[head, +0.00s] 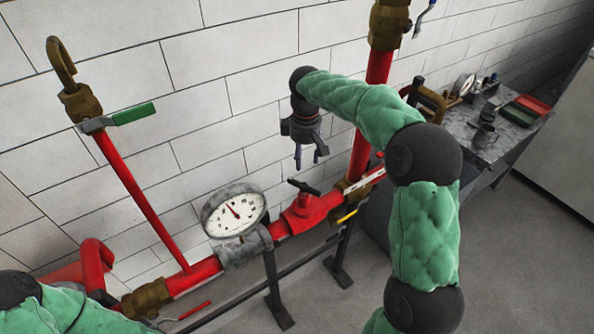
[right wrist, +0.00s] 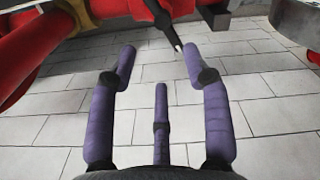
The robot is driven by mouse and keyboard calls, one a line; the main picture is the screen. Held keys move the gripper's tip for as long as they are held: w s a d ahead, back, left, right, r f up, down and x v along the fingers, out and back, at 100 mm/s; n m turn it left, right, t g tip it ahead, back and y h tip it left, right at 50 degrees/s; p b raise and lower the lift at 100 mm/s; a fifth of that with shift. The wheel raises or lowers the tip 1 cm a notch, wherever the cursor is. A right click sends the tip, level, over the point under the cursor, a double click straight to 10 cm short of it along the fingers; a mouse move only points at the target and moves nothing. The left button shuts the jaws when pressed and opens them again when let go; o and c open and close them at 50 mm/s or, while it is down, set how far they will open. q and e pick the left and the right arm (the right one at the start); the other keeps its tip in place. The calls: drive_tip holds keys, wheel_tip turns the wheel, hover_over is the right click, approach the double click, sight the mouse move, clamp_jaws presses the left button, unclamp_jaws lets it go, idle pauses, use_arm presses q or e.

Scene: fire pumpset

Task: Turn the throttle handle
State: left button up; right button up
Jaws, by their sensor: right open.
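A black handle (head: 303,187) sits on top of a red valve body (head: 304,212) on the horizontal pipe. I cannot tell for sure that it is the throttle handle. My right gripper (head: 310,160) is open and empty, its purple fingers pointing down above the black handle and apart from it in the head view. In the right wrist view, the fingers (right wrist: 159,50) are spread, and a dark bar (right wrist: 160,18) with a pale tip shows beyond and between the fingertips. My left gripper is out of view; only part of my left arm shows at lower left.
A dial gauge (head: 234,211) stands left of the valve. A green lever (head: 132,113) sits on the left vertical pipe. A thick red vertical pipe (head: 366,150) rises behind my right arm. A bench (head: 503,144) with tools and a mug is at right. Tiled wall is behind.

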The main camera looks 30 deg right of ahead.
sight(304, 190)
drive_tip(key=f, duration=1)
drive_tip(key=shift+s+f, duration=0.2)
drive_tip(key=shift+f, duration=0.1)
drive_tip(key=shift+c, duration=0.3)
clamp_jaws()
